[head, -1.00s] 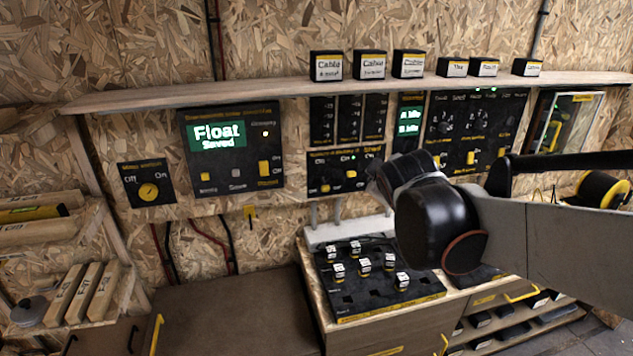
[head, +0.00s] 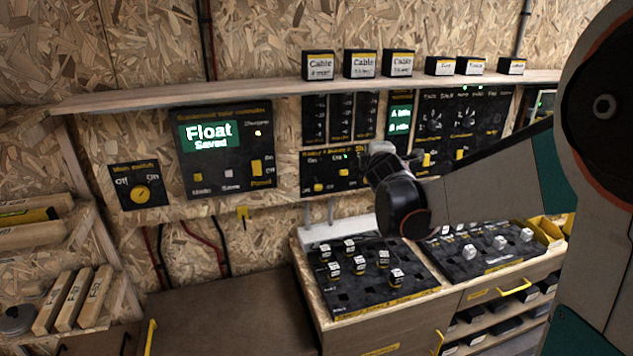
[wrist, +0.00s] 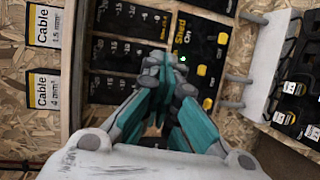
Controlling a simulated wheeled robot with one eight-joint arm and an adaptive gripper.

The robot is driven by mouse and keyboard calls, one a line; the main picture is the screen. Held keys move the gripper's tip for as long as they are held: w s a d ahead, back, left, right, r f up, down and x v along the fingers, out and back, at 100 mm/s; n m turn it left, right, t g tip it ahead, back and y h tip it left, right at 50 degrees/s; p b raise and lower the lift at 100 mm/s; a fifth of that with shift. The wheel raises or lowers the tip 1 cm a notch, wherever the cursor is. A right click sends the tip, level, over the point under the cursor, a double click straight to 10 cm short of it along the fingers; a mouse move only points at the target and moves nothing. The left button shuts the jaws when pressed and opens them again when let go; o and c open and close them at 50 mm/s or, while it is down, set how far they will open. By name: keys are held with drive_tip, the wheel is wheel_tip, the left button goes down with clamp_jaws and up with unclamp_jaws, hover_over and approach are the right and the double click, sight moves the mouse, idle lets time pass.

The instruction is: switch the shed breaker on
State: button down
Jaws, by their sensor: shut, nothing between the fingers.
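The breaker panel (head: 335,172) is a low black box on the wall below the shelf, with yellow switches and a small green light. In the wrist view the same panel (wrist: 190,45) appears turned sideways, with the words "Shed" and "On" and yellow switches (wrist: 202,70). My gripper (head: 378,149) is in front of the panel's right end and hides part of it. In the wrist view my gripper (wrist: 160,62) has its fingers together and empty, pointing at the panel near the "Shed" label. I cannot tell whether the tips touch it, and the shed switch's position is unclear.
A shelf (head: 220,93) with small labelled boxes runs above the panels. The solar controller (head: 225,150) reads "Float". A main switch (head: 140,187) is at the left. Below, a bench carries black trays (head: 345,295) of small parts. A pale bracket (wrist: 262,65) stands beside the panel.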

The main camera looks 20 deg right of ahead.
drive_tip(key=w+d+f+n+t+y+b, duration=0.1)
drive_tip(key=w+d+f+n+t, duration=0.1)
drive_tip(key=w+d+f+n, duration=0.3)
drive_tip(key=w+d+f+n+t+b, duration=0.2)
drive_tip(key=w+f+n, duration=0.4)
drive_tip(key=f, duration=0.1)
drive_tip(key=n+y+b, duration=0.2)
drive_tip(key=n+y, duration=0.3)
drive_tip(key=n, duration=0.6)
approach(365, 176)
wheel_tip(365, 176, down, 9)
drive_tip(key=shift+s, duration=0.4)
drive_tip(key=shift+a, duration=0.1)
drive_tip(key=w+r+b, duration=0.1)
drive_tip(key=w, duration=0.2)
drive_tip(key=w+r+b, duration=0.1)
drive_tip(key=w, duration=0.1)
drive_tip(key=w+r+b, duration=0.1)
drive_tip(key=w+b, duration=0.1)
drive_tip(key=w, duration=0.1)
drive_tip(key=shift+w+r, duration=0.15)
drive_tip(key=shift+w, duration=0.2)
drive_tip(key=shift+s+r, duration=0.2)
drive_tip(key=shift+r, duration=0.45)
